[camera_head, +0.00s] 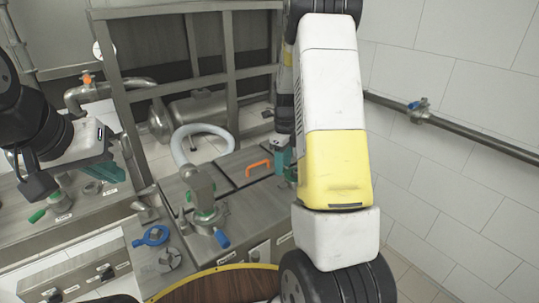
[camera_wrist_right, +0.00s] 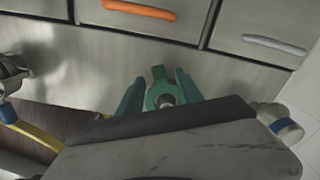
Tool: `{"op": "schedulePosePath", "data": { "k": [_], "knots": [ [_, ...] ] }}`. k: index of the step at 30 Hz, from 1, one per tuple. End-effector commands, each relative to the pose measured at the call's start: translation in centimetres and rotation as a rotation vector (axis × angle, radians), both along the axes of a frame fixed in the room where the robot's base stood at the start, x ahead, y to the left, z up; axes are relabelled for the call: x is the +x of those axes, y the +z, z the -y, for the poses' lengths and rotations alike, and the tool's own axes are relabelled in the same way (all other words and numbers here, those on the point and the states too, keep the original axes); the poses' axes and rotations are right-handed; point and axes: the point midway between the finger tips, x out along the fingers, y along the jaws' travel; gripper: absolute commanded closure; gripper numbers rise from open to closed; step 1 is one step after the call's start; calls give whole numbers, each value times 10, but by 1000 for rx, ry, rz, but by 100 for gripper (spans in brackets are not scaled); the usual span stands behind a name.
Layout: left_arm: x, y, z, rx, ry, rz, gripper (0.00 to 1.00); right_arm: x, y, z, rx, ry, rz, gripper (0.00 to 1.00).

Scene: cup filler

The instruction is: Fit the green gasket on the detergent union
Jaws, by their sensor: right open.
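In the right wrist view, a green ring with a tab (camera_wrist_right: 160,93), which looks like the green gasket, sits between the teal fingers of my right gripper (camera_wrist_right: 158,92). The fingers are open, one on each side of it. A grey round piece shows in or under the ring; whether the ring is seated on it I cannot tell. In the head view my right gripper (camera_head: 284,165) is low beside the steel counter, mostly hidden by my own arm. My left gripper (camera_head: 72,176) is over the left counter, its opening unclear. I cannot tell which fitting is the detergent union.
An orange handle (camera_head: 258,168) is near my right gripper and also shows in the right wrist view (camera_wrist_right: 139,10).

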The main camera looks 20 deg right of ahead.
Motion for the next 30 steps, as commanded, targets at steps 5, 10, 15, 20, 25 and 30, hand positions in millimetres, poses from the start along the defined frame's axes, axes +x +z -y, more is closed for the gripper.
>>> {"op": "schedulePosePath", "data": {
  "k": [5, 10, 15, 20, 25, 30],
  "knots": [
    [0, 0, 0, 0, 0, 0, 100, 1, 16, 0, 0, 0, 4, 57],
    [0, 0, 0, 0, 0, 0, 100, 1, 46, 0, -1, 0, 5, 57],
    [0, 0, 0, 0, 0, 0, 100, 1, 69, 0, -1, 1, 4, 57],
    [0, 0, 0, 0, 0, 0, 100, 0, 82, 1, -1, 0, 2, 57],
    [0, 0, 0, 0, 0, 0, 100, 0, 96, 0, -1, 1, 2, 57],
    [0, 0, 0, 0, 0, 0, 100, 0, 110, 0, 0, 1, 1, 57]
  ]
}}
